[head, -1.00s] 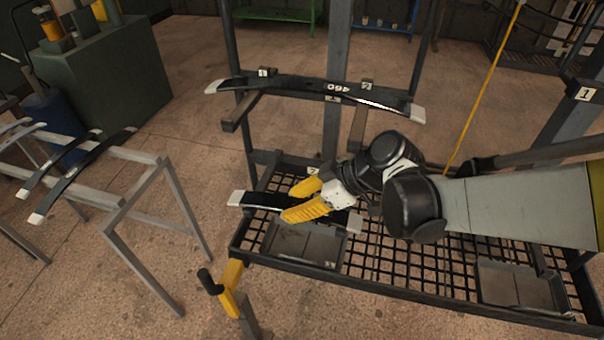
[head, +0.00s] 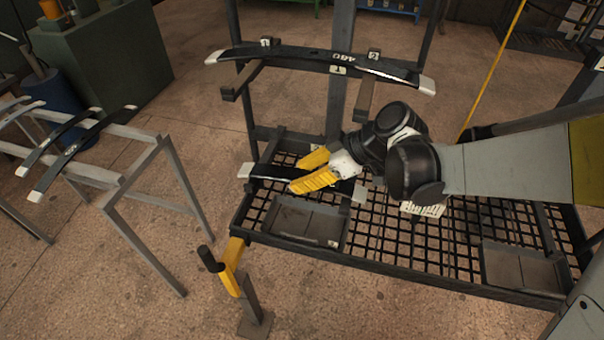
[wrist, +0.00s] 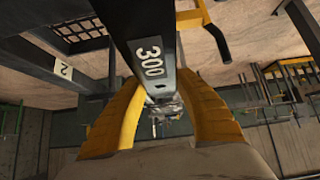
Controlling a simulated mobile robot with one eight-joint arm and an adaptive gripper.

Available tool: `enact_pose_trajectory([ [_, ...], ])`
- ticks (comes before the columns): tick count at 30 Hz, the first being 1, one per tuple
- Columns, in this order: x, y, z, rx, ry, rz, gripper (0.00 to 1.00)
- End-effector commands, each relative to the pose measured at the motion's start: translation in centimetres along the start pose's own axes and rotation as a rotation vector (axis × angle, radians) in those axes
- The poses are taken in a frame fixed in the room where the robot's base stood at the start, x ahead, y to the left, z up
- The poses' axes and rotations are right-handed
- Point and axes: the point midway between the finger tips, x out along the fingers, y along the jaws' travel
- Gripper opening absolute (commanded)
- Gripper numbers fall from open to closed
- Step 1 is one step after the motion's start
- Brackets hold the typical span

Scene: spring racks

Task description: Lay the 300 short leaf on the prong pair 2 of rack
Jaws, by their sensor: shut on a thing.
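My gripper (head: 300,172) has its yellow fingers shut on the 300 short leaf. The leaf (head: 268,173) is dark with pale ends and is held roughly level, low in front of the rack post (head: 338,110). In the wrist view the leaf (wrist: 150,60) shows its 300 label between the fingers. A prong (head: 268,146) of the lower pair shows just behind the leaf's left part. The other lower prong is hidden by my gripper. A tag with 2 (wrist: 63,70) shows at left in the wrist view. I cannot tell whether leaf and prongs touch.
A long leaf marked 460 (head: 310,57) lies across the upper prongs. A mesh shelf (head: 400,240) with shallow trays (head: 303,222) is below my gripper. A grey stand (head: 125,180) with dark leaves (head: 70,150) is at left. A yellow-topped handle (head: 222,270) juts out in front.

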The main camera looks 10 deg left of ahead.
Motion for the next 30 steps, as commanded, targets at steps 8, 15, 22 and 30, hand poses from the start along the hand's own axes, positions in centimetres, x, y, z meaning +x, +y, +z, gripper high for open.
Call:
enact_pose_trajectory([
  [8,0.0,0.0,-0.1,0.000,0.001,0.000,0.62],
  [15,-0.1,0.0,0.0,0.000,-0.001,0.000,0.62],
  [22,-2.9,0.0,0.0,0.003,0.000,0.002,0.62],
  [30,-8.9,0.0,0.0,0.003,0.001,0.002,0.62],
])
